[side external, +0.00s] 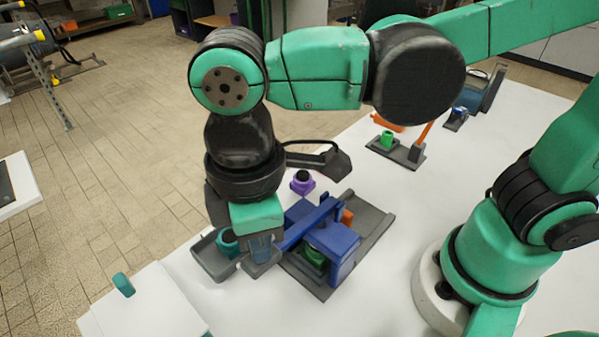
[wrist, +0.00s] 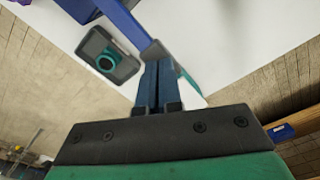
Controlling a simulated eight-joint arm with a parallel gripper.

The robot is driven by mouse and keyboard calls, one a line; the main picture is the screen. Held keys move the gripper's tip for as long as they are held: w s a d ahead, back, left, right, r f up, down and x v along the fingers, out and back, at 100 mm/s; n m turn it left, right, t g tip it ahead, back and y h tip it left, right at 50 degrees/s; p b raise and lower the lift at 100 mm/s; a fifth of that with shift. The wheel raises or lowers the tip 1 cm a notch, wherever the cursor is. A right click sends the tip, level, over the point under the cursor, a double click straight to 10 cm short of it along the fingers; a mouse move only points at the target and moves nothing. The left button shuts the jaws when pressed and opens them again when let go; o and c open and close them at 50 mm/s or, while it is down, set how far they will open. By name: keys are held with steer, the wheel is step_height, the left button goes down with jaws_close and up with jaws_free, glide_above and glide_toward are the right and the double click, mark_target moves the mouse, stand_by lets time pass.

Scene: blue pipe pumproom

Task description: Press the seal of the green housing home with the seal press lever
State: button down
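The blue seal press (side external: 338,245) stands on a grey base plate on the white table. Its blue lever (side external: 308,224) reaches out left towards my gripper and slopes slightly down. The green housing (side external: 313,257) sits under the press; its seal is hidden by the press. My gripper (side external: 262,248) points down at the lever's outer end. In the wrist view its fingers (wrist: 157,70) are close together, and the end of the lever (wrist: 128,22) meets or passes behind their tips. I cannot tell whether they touch it.
A grey tray (side external: 207,256) with a teal round part (side external: 228,240) lies beside my gripper. A purple housing (side external: 302,187) with a black top stands behind the press. A grey fixture (side external: 400,152) with a green part and orange lever is further back. The front-left table edge is near.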

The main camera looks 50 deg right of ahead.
mark_target(263, 265)
steer(key=shift+f, duration=2.35)
steer(key=shift+r, duration=5.95)
steer(key=w+d+f+m+t, duration=0.3)
steer(key=d+m, duration=0.3)
steer(key=d, duration=0.3)
steer(key=w+d+f+m+t, duration=0.3)
steer(key=d+m, duration=0.3)
steer(key=d, duration=0.4)
steer(key=shift+w+f+t, duration=0.35)
steer(key=shift+f+t, duration=0.15)
steer(key=shift+f, duration=0.05)
